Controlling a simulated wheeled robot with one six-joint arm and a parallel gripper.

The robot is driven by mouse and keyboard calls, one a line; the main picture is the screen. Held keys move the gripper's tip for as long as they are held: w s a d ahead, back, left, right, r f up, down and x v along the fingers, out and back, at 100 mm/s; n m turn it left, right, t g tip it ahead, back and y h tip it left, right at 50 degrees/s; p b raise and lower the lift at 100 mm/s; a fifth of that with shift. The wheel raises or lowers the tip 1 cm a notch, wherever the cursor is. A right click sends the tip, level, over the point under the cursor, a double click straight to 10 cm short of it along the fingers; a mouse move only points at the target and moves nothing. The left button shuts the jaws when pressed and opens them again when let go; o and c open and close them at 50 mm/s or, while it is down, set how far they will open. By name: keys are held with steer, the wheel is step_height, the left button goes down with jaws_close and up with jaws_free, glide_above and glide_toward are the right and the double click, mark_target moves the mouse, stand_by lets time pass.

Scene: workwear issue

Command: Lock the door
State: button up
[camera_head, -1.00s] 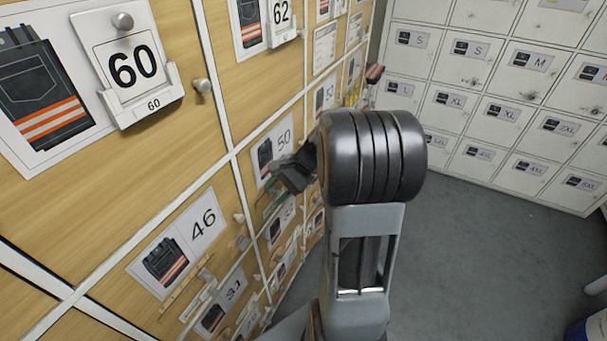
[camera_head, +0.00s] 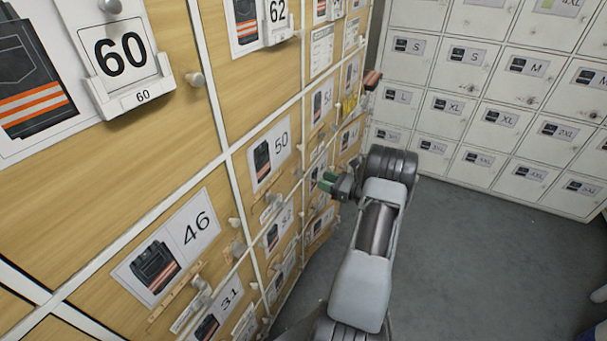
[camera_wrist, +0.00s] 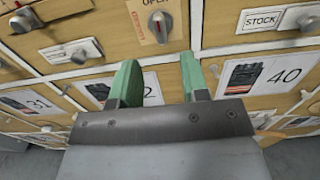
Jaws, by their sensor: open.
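My gripper (camera_wrist: 159,80) is open and empty in the wrist view, with its two green fingers apart. It points at the wooden locker doors. Ahead of it, a door with an orange plate (camera_wrist: 148,20) marked with letters that read "OPE" bears a grey rotary knob (camera_wrist: 160,24). The knob lies beyond the gap between the fingers, apart from them. In the head view my gripper (camera_head: 328,182) is beside the locker wall (camera_head: 130,195), low and near its far part. Which door the task means cannot be told from these frames.
Other knobs show in the wrist view, one at the left (camera_wrist: 24,20) and one beside a "STOCK" label (camera_wrist: 300,20). White lockers with size labels (camera_head: 490,110) stand at the back.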

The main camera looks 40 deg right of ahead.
mark_target(303, 174)
steer(key=x, duration=0.8)
steer(key=shift+w+a, duration=0.2)
steer(key=shift+w, duration=0.1)
steer(key=c, duration=0.8)
